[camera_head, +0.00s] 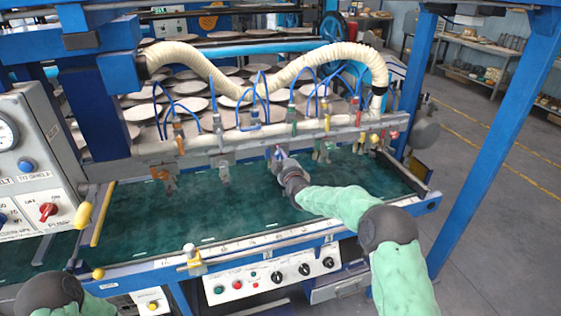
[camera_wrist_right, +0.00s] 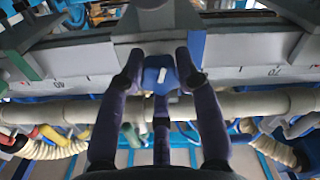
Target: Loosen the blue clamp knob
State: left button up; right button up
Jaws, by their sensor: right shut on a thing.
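The blue clamp knob (camera_wrist_right: 158,80) shows in the middle of the right wrist view, with a small white mark on it. My right gripper (camera_wrist_right: 158,68) has its dark purple fingers on both sides of the knob and is shut on it. In the head view my right gripper (camera_head: 281,154) reaches the grey clamp rail (camera_head: 240,155) over the green bed; the knob is too small and covered there to make out. My left gripper is not in view; only part of my left arm shows at the bottom left.
Other clamps with orange (camera_head: 179,138) and green (camera_head: 293,115) parts hang along the rail. Blue air tubes and a cream hose (camera_head: 320,62) run above. The green bed (camera_head: 150,220) is clear. A control panel (camera_head: 38,160) stands at left, a blue post (camera_head: 490,140) at right.

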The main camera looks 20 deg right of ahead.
jog(key=n, duration=0.2)
jog(key=r+n+b, duration=0.1)
jog(key=n, duration=0.1)
jog(key=shift+n, duration=0.3)
jog(key=n, duration=0.4)
jog(key=shift+n+b, duration=0.3)
jog(key=shift+b, duration=0.1)
jog(key=o, duration=1.2)
jog(key=shift+a, duration=0.1)
jog(key=shift+c, duration=0.2)
jog(key=shift+a+f, duration=0.1)
jog(key=shift+f, duration=0.15)
jog(key=shift+f, duration=0.15)
jog(key=shift+s, duration=0.1)
